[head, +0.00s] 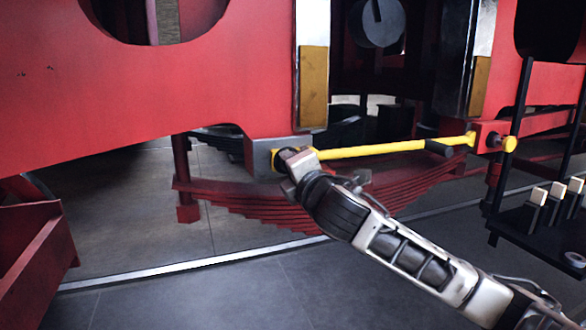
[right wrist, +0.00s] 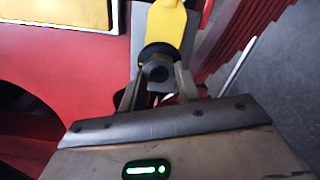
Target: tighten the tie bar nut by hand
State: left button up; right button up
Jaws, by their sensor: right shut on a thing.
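The yellow tie bar (head: 385,149) runs below the red frame, from a grey block (head: 262,155) to a red bracket at the right. Its yellow end also shows in the right wrist view (right wrist: 167,25). A dark nut (right wrist: 157,70) sits at that end, on a dark round collar. My right gripper (right wrist: 158,88) has one finger on each side of the nut and is shut on it. In the head view my right gripper (head: 288,160) reaches the left end of the bar and hides the nut. My left gripper is in neither view.
A red leaf spring (head: 250,200) hangs just below the bar and behind my right arm. A dark rack (head: 530,225) with several pale-topped blocks stands at the right. A red open box (head: 35,240) is at the lower left. The grey floor in front is clear.

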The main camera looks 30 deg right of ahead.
jog(key=m, duration=1)
jog(key=shift+r, duration=0.1)
jog(key=shift+m, duration=0.4)
jog(key=o, duration=1)
